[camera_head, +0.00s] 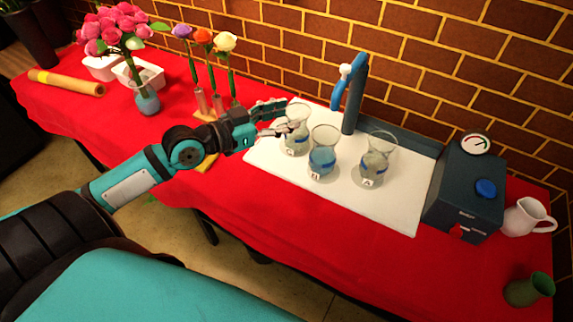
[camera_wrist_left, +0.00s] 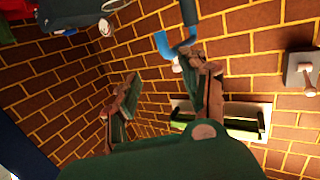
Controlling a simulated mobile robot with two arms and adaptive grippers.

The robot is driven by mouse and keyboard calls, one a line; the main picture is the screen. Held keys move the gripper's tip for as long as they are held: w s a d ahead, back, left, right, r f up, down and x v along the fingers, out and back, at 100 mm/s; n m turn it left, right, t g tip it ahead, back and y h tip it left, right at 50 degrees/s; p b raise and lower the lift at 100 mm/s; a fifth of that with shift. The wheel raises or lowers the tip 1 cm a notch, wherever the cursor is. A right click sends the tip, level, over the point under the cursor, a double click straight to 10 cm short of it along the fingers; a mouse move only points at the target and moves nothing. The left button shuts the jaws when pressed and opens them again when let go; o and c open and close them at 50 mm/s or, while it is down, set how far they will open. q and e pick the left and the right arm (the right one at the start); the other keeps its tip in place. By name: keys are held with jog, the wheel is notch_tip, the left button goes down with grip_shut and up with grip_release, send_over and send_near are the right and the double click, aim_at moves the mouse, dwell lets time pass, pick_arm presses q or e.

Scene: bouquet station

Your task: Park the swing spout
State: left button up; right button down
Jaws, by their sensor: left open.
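The swing spout (camera_head: 343,88) is a blue arm with a pale knob, on a dark blue post (camera_head: 353,104) at the back of the station. In the left wrist view the blue spout (camera_wrist_left: 165,45) shows beyond the fingers, against the brick wall. My left gripper (camera_head: 289,117) is open, with its fingers beside the leftmost glass vase (camera_head: 298,138), left of the spout and apart from it. In the left wrist view the open gripper (camera_wrist_left: 168,75) has nothing between its fingers. My right gripper is not in view.
A middle vase with blue water (camera_head: 322,158) and a right vase (camera_head: 374,165) stand on the white mat (camera_head: 400,205). A dark blue box with a gauge (camera_head: 468,195) and a white jug (camera_head: 528,217) are at the right. Single flowers (camera_head: 203,37) stand left of the mat.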

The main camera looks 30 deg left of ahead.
pick_arm(q)
jog(key=s+d+f+g+y, duration=0.1)
jog(key=s+d+f+g, duration=0.2)
jog(key=f, duration=0.6)
jog(key=shift+s+d, duration=0.35)
jog(key=shift+s, duration=0.45)
jog(key=shift+c, duration=0.2)
